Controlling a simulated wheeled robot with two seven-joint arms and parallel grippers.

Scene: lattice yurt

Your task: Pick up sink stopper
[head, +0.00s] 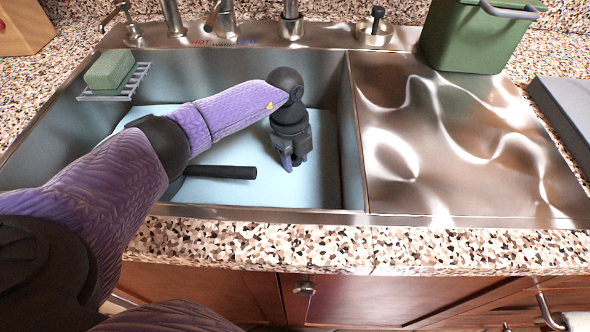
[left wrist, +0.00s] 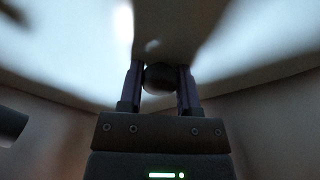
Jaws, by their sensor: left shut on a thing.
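My left gripper (head: 291,160) points down inside the sink's left basin, over the pale blue bottom. In the left wrist view, its two fingers (left wrist: 159,88) are shut on the round dark knob of what looks like the sink stopper (left wrist: 158,77). A wide, blurred grey-brown shape (left wrist: 180,30) shows beyond the knob; I cannot tell whether it is the stopper's body or a shadow. In the head view the gripper hides the held thing, so I cannot tell whether it touches the bottom. My right gripper is not in view.
A dark handle (head: 222,172) lies in the basin left of the gripper. A green sponge (head: 109,70) sits on a rack (head: 114,84). A metal cup with a black knob (head: 376,30) stands behind the sink, near the taps. A green bin (head: 470,38) stands back right. The steel drainboard (head: 460,150) is clear.

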